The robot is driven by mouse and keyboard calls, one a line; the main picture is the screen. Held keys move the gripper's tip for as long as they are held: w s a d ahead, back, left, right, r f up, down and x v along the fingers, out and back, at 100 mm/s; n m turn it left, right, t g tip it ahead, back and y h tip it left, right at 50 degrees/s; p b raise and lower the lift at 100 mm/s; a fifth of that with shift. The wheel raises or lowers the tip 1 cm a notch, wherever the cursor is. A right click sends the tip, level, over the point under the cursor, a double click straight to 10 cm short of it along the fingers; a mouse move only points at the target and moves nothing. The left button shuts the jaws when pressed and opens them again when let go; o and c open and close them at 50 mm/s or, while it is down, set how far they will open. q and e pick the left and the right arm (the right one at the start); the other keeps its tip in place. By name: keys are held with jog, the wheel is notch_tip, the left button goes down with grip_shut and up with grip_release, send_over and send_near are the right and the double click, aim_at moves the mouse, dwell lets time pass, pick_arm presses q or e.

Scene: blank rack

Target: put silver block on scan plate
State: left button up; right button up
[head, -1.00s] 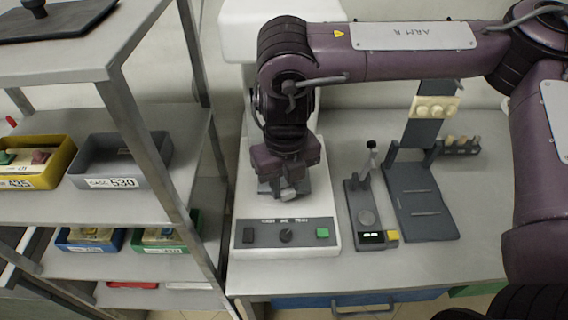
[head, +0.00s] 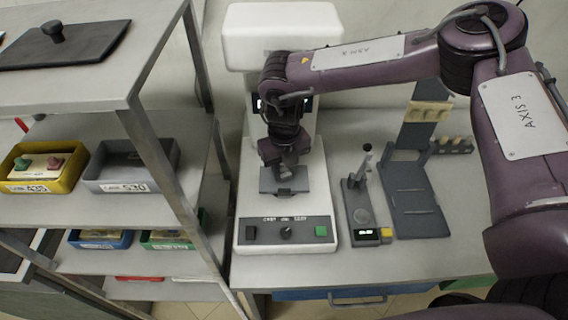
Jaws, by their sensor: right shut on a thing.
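My right gripper (head: 287,168) reaches into the white scanning machine (head: 330,205) from above, jaws shut on the small silver block. The block is mostly hidden by the fingers, and only a bit of light metal shows between them. The grey scan plate (head: 268,186) lies under the gripper on the machine's bed. I cannot tell whether the block touches the plate. My left gripper is not in view.
The machine's front panel (head: 286,232) has a knob and a green button. Right of it stand a small gauge (head: 362,212) and a dark stand (head: 415,205). On the left, a metal rack holds a yellow bin (head: 68,180) and a grey bin (head: 128,178).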

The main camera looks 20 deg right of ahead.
aim_at(284, 172)
jog(key=shift+f, duration=0.15)
jog(key=o, duration=1.1)
jog(key=shift+w, duration=0.1)
jog(key=shift+c, duration=0.2)
jog(key=shift+r, duration=0.3)
jog(key=shift+r+b, duration=0.9)
jog(key=shift+r, duration=2.7)
